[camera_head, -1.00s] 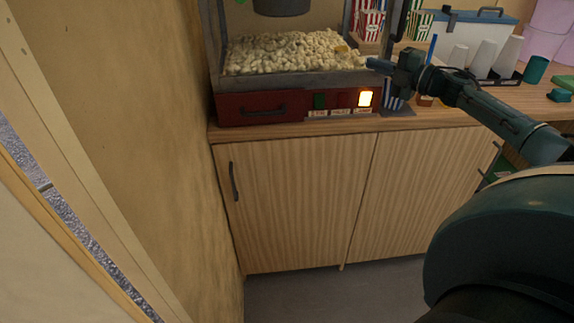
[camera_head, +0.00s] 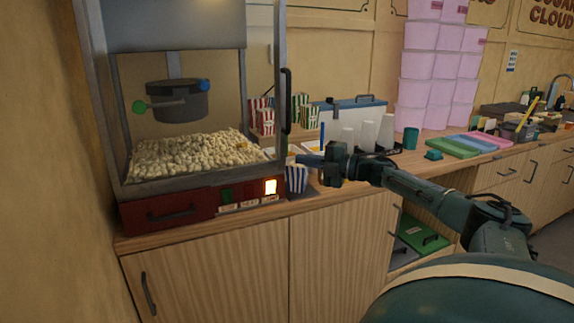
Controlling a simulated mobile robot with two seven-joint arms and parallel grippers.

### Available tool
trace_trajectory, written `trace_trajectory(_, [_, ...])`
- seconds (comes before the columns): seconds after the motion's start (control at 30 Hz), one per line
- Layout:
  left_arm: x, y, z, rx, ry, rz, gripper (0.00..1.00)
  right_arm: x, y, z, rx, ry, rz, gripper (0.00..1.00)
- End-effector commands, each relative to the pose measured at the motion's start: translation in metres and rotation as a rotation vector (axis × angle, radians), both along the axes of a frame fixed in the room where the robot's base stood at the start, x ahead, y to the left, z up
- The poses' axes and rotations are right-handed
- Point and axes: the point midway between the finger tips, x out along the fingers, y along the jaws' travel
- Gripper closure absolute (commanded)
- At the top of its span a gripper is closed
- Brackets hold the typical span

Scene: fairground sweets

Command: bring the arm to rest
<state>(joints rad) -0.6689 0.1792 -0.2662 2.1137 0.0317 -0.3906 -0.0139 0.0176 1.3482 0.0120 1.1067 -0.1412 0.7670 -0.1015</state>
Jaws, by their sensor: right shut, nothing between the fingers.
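My right arm reaches in from the lower right over the wooden counter. My right gripper (camera_head: 308,160) is shut and empty, its tip pointing left beside the popcorn machine (camera_head: 165,212). A blue-and-white striped box (camera_head: 296,180) stands on the counter just below the gripper; the gripper appears apart from it, though the gap is hard to judge. My left gripper is not in view.
The popcorn machine's lit switch (camera_head: 270,186) is close to the gripper's left. Behind stand striped boxes (camera_head: 265,120), upturned white cups (camera_head: 366,134) and a teal cup (camera_head: 411,138). Pink tubs (camera_head: 428,90) are stacked at the back. Coloured boards (camera_head: 453,147) lie farther right.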

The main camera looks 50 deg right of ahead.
Motion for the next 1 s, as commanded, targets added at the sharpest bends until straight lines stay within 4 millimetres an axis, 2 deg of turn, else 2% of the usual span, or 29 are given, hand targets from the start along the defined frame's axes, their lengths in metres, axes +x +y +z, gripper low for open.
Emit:
trace_trajectory(0.1, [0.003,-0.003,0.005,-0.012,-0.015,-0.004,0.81,-0.011,-0.014,0.000,-0.002,0.002,-0.002,1.00])
trace_trajectory(0.23, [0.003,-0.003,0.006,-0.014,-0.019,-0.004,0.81,-0.017,-0.021,0.000,0.000,0.001,0.000,1.00])
trace_trajectory(0.5, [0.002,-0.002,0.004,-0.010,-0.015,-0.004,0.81,-0.018,-0.023,0.000,0.001,0.000,0.002,1.00])
trace_trajectory(0.6, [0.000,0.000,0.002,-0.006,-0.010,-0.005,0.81,-0.015,-0.018,-0.012,0.022,0.011,-0.010,1.00])
trace_trajectory(0.67, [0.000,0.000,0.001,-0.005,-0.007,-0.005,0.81,-0.011,-0.010,-0.031,0.056,0.028,-0.032,1.00])
trace_trajectory(0.77, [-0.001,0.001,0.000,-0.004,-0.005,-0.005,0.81,-0.002,0.015,-0.082,0.150,0.080,-0.102,1.00])
trace_trajectory(0.87, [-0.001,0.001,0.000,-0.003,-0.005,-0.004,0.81,0.000,0.055,-0.146,0.277,0.161,-0.204,1.00])
trace_trajectory(0.9, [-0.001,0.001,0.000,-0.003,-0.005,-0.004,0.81,-0.002,0.073,-0.171,0.330,0.199,-0.252,1.00])
trace_trajectory(0.97, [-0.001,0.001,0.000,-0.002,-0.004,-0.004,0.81,-0.009,0.102,-0.206,0.408,0.261,-0.324,1.00])
trace_trajectory(1.0, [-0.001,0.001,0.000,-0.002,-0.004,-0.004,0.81,-0.017,0.123,-0.227,0.461,0.308,-0.374,1.00])
